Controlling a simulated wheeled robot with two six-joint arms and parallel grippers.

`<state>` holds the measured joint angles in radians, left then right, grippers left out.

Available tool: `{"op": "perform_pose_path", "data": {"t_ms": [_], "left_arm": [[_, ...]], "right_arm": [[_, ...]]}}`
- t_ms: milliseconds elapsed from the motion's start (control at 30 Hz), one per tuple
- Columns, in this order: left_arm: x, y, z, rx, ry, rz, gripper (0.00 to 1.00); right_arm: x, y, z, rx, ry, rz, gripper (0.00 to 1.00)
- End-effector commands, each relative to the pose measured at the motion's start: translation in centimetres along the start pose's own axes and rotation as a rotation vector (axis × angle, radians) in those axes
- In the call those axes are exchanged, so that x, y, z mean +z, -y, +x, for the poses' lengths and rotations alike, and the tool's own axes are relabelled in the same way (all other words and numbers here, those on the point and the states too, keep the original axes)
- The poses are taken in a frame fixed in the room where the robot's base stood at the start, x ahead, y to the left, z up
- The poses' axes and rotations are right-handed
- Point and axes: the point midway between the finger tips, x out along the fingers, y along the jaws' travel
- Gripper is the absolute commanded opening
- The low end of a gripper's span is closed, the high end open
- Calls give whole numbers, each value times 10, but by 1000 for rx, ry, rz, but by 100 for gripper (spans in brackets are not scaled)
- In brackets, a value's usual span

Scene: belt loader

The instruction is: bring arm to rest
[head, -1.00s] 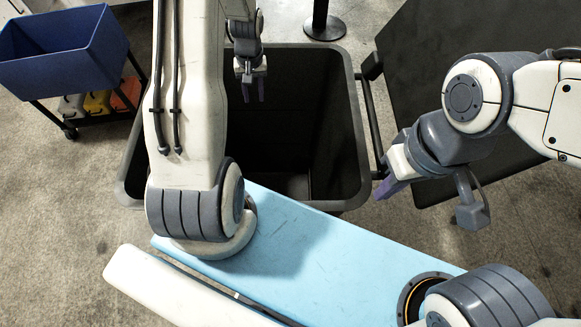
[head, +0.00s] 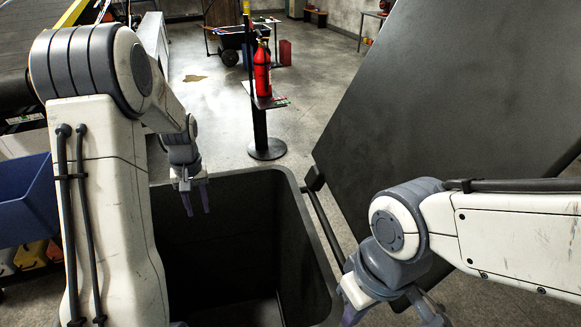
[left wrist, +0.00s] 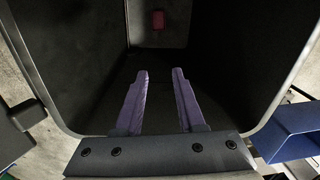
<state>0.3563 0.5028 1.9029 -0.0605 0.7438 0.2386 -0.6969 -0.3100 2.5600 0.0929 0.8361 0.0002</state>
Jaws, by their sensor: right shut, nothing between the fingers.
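My left gripper (head: 195,198) hangs over the opening of a large dark bin (head: 318,262), with its fingers pointing down. In the left wrist view its two purple fingers (left wrist: 158,100) are apart with nothing between them. My right gripper (head: 352,314) is shut and empty at the bottom edge of the head view, right of the bin and partly cut off. A small red item (left wrist: 157,20) lies on a lighter patch deep in the left wrist view, apart from the fingers; it seems to be at the bin's bottom.
A black post (head: 260,130) with a round base stands behind the bin, a red fire extinguisher (head: 262,72) beside it. A large dark panel (head: 450,100) leans at the right. A blue tub (head: 28,205) is at the left. Floor (head: 310,85) beyond the post is open.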

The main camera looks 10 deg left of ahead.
Motion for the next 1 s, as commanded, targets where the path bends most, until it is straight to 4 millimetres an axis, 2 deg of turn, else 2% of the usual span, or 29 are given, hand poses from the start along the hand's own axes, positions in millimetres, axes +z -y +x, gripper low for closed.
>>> {"op": "perform_pose_path", "data": {"t_ms": [67,133,167,267,367,400,467,500,600,733,833,1000], "left_arm": [[1,-2,0,1,-1,7,38],[8,-13,-4,4,-5,37,38],[13,-21,-6,6,-7,59,38],[44,-59,-18,19,-17,183,38],[100,-104,-33,38,-27,369,38],[128,-118,-38,48,-31,451,38],[169,-134,-43,61,-35,576,38],[197,-141,-45,71,-36,658,38],[260,-145,-46,93,-37,849,38],[319,-136,-43,116,-34,1042,38],[344,-126,-39,127,-30,1134,38],[357,-118,-37,132,-27,1189,38]], "right_arm": [[0,0,1,0,0,0,0],[0,0,3,0,0,0,0],[0,0,4,0,0,0,0],[1,-1,12,0,0,0,0],[1,-2,23,0,0,0,0],[2,-2,28,0,0,0,0],[2,-2,34,0,0,0,0],[2,-3,38,0,0,1,0],[2,-3,46,0,0,1,0],[3,-4,54,0,0,1,0],[3,-4,57,0,0,1,0],[3,-4,58,0,0,1,0]]}}
